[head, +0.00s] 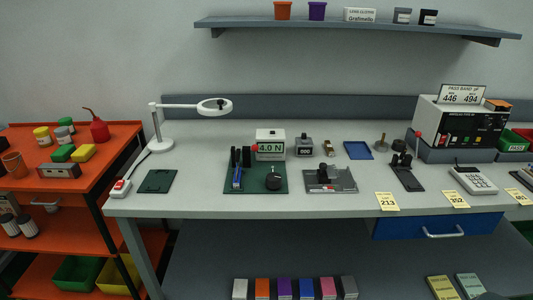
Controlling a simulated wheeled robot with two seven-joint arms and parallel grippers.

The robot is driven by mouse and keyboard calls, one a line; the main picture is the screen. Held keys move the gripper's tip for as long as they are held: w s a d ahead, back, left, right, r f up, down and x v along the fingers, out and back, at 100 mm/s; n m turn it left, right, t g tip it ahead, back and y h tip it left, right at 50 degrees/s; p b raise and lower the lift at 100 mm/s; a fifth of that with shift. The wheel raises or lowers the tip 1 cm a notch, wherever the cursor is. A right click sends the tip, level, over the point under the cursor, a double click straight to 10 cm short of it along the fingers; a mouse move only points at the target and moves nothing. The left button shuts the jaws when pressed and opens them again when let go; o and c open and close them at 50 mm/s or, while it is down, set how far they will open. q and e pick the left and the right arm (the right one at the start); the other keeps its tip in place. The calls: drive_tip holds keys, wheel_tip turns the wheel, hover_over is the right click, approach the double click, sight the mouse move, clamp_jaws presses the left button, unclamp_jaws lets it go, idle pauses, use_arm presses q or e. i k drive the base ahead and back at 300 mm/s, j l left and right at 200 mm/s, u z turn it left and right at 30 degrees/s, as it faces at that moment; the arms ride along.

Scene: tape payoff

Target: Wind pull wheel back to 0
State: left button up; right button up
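A green base plate (255,188) lies on the bench left of centre. A black round wheel or knob (273,182) sits at its front right; I take it for the pull wheel, and its angle is too small to read. A box with a display reading 4.0 N (270,145) stands at the back of the plate, with a red part on its left side. A black and blue holder (238,172) stands at the plate's left. Neither of my grippers shows in the head view.
A counter box reading 000 (306,147) stands right of the display. A grey fixture (330,180) lies right of the plate, and a lamp (162,140) stands left. A dark green mat (158,181) is bare.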

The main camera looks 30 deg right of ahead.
sight(273, 181)
drive_tip(key=z, duration=2.1)
drive_tip(key=i+j, duration=0.3)
